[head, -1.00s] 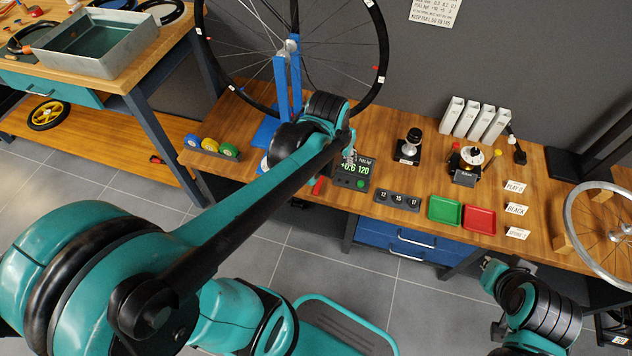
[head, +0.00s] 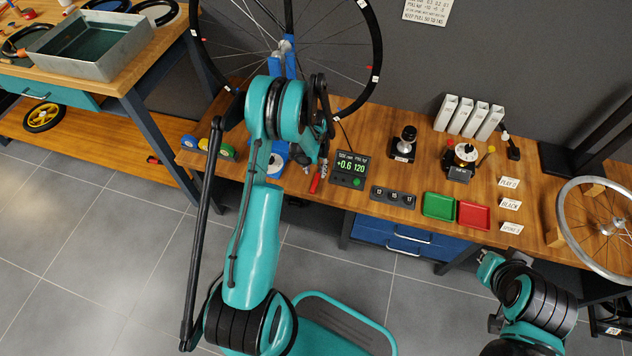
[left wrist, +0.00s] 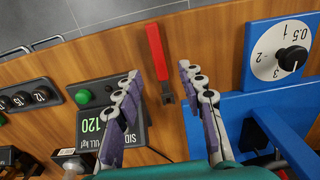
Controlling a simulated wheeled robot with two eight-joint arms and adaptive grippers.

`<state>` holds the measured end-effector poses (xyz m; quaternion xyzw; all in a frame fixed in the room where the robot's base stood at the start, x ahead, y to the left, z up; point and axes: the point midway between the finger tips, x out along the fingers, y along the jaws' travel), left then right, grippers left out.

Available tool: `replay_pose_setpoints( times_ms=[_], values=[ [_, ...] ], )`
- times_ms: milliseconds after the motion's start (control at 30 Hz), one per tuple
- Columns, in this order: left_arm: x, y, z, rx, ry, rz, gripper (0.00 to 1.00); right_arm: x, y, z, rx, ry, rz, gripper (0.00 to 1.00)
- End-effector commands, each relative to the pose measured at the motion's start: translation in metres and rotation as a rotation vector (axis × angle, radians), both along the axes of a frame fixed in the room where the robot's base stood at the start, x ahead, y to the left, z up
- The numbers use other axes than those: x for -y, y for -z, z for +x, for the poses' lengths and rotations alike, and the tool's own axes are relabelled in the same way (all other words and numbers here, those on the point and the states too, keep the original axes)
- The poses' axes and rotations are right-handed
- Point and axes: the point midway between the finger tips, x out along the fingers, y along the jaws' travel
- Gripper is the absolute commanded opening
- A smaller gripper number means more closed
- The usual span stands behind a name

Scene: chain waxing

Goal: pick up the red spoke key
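The red spoke key (left wrist: 156,50) lies on the wooden bench near its front edge. Its long red handle points at that edge and its dark metal end points inward. In the head view the red handle (head: 315,184) shows just below my left gripper (head: 323,163). In the left wrist view my left gripper (left wrist: 160,78) is open, with its fingers on either side of the key; I see no contact. My right gripper (head: 489,264) is at the lower right, away from the key, and its fingers are too small to read.
A display box (head: 349,169) stands right of the key. A blue wheel stand (left wrist: 226,118) with a white dial (left wrist: 279,50) is on its other side. Numbered pieces (head: 393,197), a green tray (head: 439,205) and a red tray (head: 473,215) lie further right.

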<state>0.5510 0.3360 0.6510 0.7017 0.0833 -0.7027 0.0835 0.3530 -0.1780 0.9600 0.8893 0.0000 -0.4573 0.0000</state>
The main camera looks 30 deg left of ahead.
Motion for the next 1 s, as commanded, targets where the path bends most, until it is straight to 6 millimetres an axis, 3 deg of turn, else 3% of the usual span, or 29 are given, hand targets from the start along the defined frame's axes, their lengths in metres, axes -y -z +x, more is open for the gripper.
replay_pose_setpoints(
  times_ms=[400, 667, 833, 1000],
  values=[
    [0.001, 0.056, 0.002, 0.001, 0.000, 0.000, 0.40, 0.000, 0.033, 0.000, 0.000, 0.000, 0.000, 0.00],
    [0.001, 0.058, 0.002, 0.001, 0.000, 0.000, 0.40, 0.000, 0.032, 0.000, 0.000, 0.000, 0.000, 0.00],
    [0.001, 0.058, 0.002, 0.001, 0.001, 0.000, 0.00, 0.000, 0.032, 0.000, 0.000, 0.000, 0.000, 0.00],
    [0.001, 0.058, 0.002, 0.001, 0.001, 0.000, 0.00, 0.000, 0.032, 0.000, 0.000, 0.000, 0.000, 0.00]
  ],
)
